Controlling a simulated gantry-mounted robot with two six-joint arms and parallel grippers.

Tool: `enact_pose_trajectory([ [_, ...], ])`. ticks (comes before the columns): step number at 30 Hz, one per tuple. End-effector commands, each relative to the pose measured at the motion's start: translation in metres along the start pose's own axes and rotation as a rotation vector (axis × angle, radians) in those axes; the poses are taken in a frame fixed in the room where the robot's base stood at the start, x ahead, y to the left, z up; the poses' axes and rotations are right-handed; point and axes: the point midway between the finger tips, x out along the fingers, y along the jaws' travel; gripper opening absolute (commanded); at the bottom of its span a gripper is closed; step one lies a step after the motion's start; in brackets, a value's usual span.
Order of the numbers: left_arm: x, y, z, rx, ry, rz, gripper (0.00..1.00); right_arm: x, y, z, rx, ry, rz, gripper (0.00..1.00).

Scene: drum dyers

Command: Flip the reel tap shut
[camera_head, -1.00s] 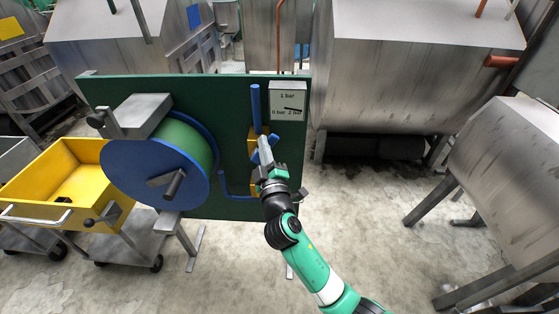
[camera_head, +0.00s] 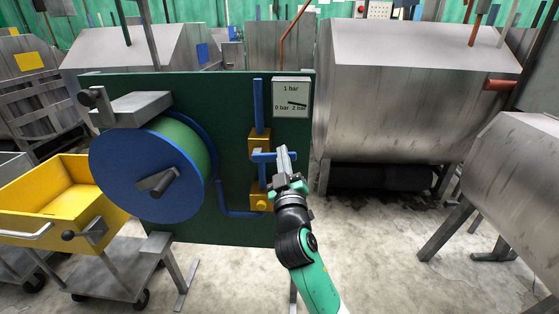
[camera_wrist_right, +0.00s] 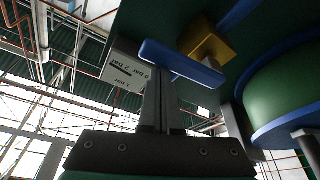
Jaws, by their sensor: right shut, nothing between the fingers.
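The reel tap shows on the green panel in the head view as a brass body (camera_head: 258,138) with a blue lever (camera_head: 264,156). The lever lies sideways, across the upright blue pipe. My right gripper (camera_head: 283,154) is shut and empty at the lever's right end. In the right wrist view the shut fingers (camera_wrist_right: 162,90) reach up to the blue lever (camera_wrist_right: 180,63), with the brass body (camera_wrist_right: 207,42) behind it. I cannot tell whether they touch the lever. My left gripper is not in view.
A blue-sided reel (camera_head: 150,175) stands left of the tap. A gauge (camera_head: 291,97) is above right, its needle toward 2 bar. A lower brass fitting (camera_head: 261,201) sits below. A yellow cart (camera_head: 60,205) is at left; large steel drums (camera_head: 420,90) stand at right.

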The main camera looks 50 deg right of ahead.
Motion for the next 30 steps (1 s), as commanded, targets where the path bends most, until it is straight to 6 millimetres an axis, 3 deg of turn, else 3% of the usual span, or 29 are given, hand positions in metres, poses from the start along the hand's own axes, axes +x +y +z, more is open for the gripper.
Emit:
enact_pose_trajectory([
  [4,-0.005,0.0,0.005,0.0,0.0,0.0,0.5,-0.002,-0.001,0.009,-0.003,-0.007,0.0,0.0],
  [24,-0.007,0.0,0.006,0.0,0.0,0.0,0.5,-0.003,-0.003,0.013,-0.006,-0.013,-0.002,0.0],
  [30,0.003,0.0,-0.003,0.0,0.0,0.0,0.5,0.002,0.005,-0.001,-0.005,-0.011,-0.001,0.0],
])
